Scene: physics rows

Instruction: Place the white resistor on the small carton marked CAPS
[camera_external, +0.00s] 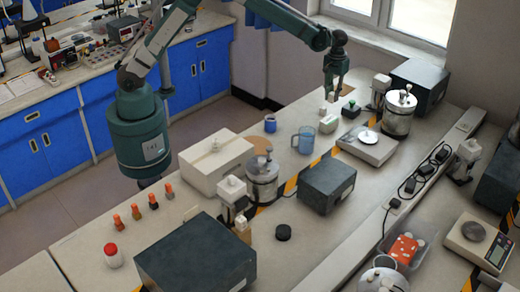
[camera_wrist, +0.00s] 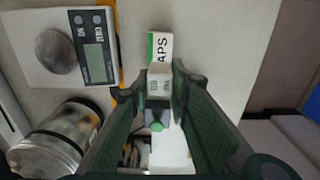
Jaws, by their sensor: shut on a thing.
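My gripper (camera_external: 332,94) points down over the far end of the bench. In the wrist view my gripper (camera_wrist: 159,88) has its fingertips shut on the white resistor (camera_wrist: 159,80), a small pale block with grey markings. The small carton (camera_wrist: 160,46) is white with a green band and shows the letters APS; the rest of its marking is hidden. It lies just beyond the resistor in the wrist view, and the resistor overlaps its near end there. In the external view the carton (camera_external: 327,124) stands just below my gripper. The gap between resistor and carton is hard to judge.
A dark box with a green button (camera_wrist: 157,127) shows between my fingers. A scale (camera_wrist: 95,55) and a metal jar (camera_wrist: 55,138) are on the left in the wrist view. A blue jug (camera_external: 304,140) stands near the carton. Bare bench shows right of the carton in the wrist view.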

